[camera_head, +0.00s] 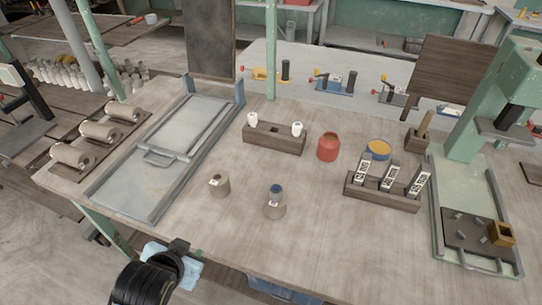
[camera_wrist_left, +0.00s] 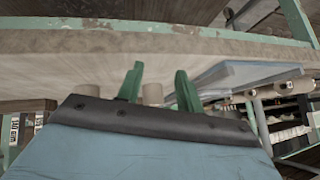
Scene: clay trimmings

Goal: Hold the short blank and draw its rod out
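Two short grey-brown clay blanks stand apart on the table. One blank (camera_head: 219,185) has a dark hole in its top. The other blank (camera_head: 275,208), to its right and nearer the front, has a blue-topped rod (camera_head: 276,191) standing up out of it. My left gripper (camera_head: 196,255) is low at the table's front edge, left of and short of both blanks. In the left wrist view its green fingers (camera_wrist_left: 158,78) are apart with nothing gripped. A pale cylinder (camera_wrist_left: 152,93) shows beyond them; I cannot tell which blank. My right gripper is in neither view.
A dark wooden block (camera_head: 274,139) with two white pieces, a red pot (camera_head: 328,147) and a yellow-rimmed tin (camera_head: 377,150) stand behind. A rack of tagged pieces (camera_head: 380,194) and a green press (camera_head: 470,150) are right. A grey metal tray (camera_head: 125,190) is left. The front middle is clear.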

